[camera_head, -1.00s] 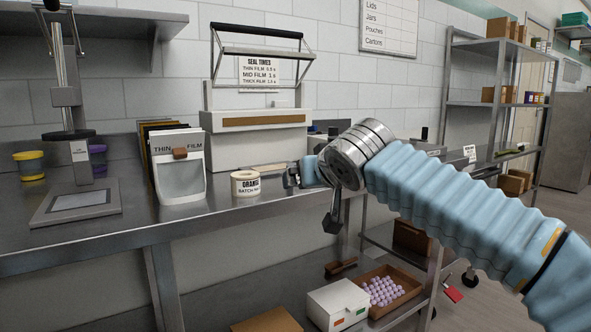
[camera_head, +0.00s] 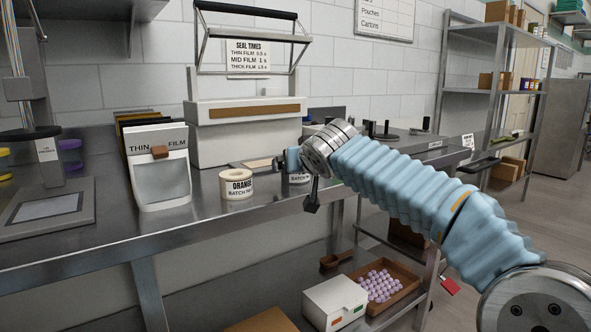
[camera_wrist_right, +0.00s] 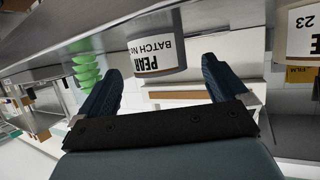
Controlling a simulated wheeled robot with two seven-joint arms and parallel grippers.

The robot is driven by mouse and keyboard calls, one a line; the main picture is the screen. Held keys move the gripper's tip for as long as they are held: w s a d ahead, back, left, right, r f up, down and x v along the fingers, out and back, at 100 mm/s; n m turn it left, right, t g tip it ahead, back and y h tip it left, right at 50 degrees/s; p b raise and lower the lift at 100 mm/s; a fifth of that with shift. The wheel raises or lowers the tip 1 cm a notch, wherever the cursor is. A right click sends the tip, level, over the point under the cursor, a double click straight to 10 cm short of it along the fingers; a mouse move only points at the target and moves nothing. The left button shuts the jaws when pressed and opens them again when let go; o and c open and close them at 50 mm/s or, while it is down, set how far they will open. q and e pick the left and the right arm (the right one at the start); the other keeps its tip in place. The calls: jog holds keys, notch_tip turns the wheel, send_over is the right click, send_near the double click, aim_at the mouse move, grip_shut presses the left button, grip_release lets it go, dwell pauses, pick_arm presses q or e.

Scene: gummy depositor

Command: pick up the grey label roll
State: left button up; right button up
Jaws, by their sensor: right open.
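The grey label roll (camera_head: 299,179) stands on the steel bench, partly hidden behind my right gripper in the head view. In the right wrist view the grey roll (camera_wrist_right: 160,58) shows its white label reading PEAR, BATCH. My right gripper (camera_head: 281,164) is at the roll's left side in the head view. In the wrist view the right gripper (camera_wrist_right: 161,72) is open, with the roll lined up between its two dark fingertips and no visible contact. How deep the roll sits between the fingers I cannot tell. My left gripper is not in view.
A cream roll labelled ORANGE (camera_head: 237,186) stands just left of the grey roll. A thin film holder (camera_head: 160,185) and a sealer (camera_head: 245,135) stand near. A brown tray of purple balls (camera_head: 390,290) and a white box (camera_head: 336,303) are on the lower shelf.

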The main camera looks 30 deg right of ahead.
jog(key=p+x, duration=0.1)
jog(key=x, duration=0.3)
jog(key=shift+w+d+f, duration=0.1)
jog(key=shift+w+d, duration=0.05)
jog(key=shift+w, duration=0.1)
jog(key=c, duration=1.1)
